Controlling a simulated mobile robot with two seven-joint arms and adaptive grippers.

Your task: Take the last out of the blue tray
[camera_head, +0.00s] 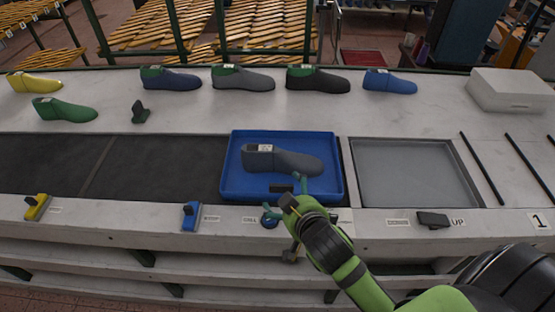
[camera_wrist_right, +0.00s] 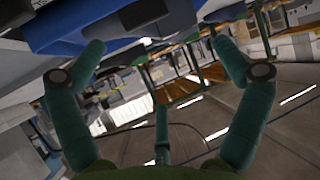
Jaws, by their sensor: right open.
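The blue tray (camera_head: 228,180) sits in the middle of the bench in the head view. A dark grey last (camera_head: 295,163) lies in it, its heel with a white label to the left and its toe to the right. My right gripper (camera_head: 285,197) is at the tray's front edge, in front of the last and apart from it. Its teal fingers are spread. In the right wrist view the gripper (camera_wrist_right: 154,43) is open with nothing between its fingers, and a blue surface, probably the tray (camera_wrist_right: 105,20), shows at the top. My left gripper is not in view.
Several lasts stand along the back, including a yellow one (camera_head: 33,82), a green one (camera_head: 65,110) and a blue one (camera_head: 390,82). A white box (camera_head: 510,90) stands at the back right. An empty grey recess (camera_head: 415,175) lies right of the tray. A blue button (camera_head: 269,221) is near the gripper.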

